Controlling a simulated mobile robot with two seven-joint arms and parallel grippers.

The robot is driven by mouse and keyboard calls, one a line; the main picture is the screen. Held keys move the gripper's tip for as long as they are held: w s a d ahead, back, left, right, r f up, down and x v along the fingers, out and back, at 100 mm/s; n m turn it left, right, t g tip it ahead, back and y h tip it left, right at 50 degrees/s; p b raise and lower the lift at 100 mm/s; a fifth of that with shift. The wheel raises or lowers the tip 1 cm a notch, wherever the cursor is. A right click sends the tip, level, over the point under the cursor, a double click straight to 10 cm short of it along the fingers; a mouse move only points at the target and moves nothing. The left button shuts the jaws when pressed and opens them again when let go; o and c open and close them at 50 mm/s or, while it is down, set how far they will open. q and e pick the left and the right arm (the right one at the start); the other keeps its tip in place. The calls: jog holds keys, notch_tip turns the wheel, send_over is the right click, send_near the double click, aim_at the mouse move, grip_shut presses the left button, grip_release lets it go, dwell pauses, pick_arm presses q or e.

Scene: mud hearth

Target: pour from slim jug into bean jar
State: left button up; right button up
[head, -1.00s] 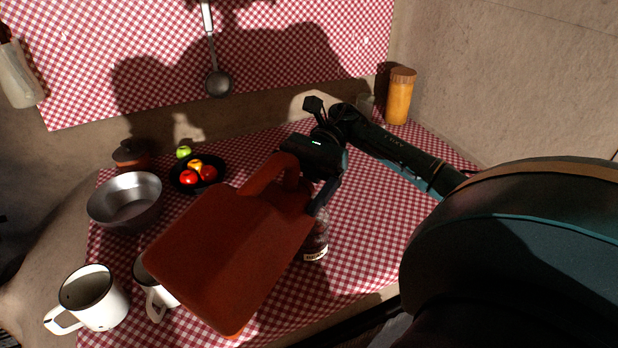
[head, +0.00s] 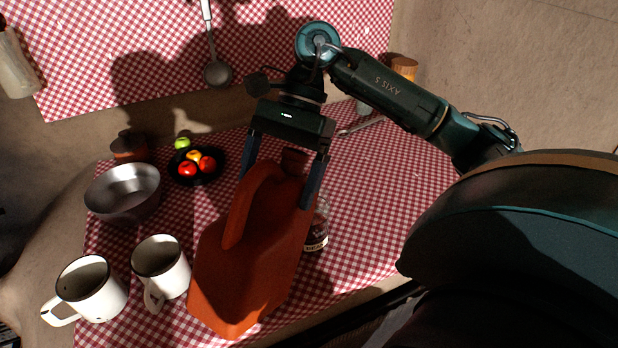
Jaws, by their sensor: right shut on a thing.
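The slim jug (head: 268,262) is orange-red with a loop handle and hangs tilted in the middle of the head view. My right gripper (head: 282,178) is shut on it near the handle, one finger on each side. The bean jar (head: 317,232) is a small glass jar with a pale label, standing on the cloth just right of the jug. The jug hides its left part. I cannot see any flow between jug and jar. My left gripper is not in view.
Two white mugs (head: 92,290) (head: 161,268) stand left of the jug on the checked cloth (head: 365,215). A metal bowl (head: 122,192) and a dark plate (head: 212,178) with fruit lie behind them. A wooden canister (head: 404,67) stands at the back right. The cloth right of the jar is clear.

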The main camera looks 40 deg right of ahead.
aim_at(259, 207)
jog(key=a+h, duration=0.1)
jog(key=a+r+h+p, duration=0.1)
jog(key=a+t+h, duration=0.1)
jog(key=shift+s+r+h, duration=0.15)
jog(key=shift+s+h, duration=0.25)
jog(key=shift+a+h, duration=0.2)
jog(key=shift+h, duration=0.2)
jog(key=shift+s+a+f+t+h, duration=0.1)
jog(key=shift+a+f+t+h, duration=0.1)
jog(key=shift+f+t+h, duration=0.25)
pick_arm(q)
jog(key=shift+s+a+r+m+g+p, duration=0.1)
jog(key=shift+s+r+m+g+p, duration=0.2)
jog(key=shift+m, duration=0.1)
pick_arm(e)
jog(key=shift+s+a+f+h, duration=0.1)
jog(key=shift+a+f+h, duration=0.15)
jog(key=shift+h, duration=0.4)
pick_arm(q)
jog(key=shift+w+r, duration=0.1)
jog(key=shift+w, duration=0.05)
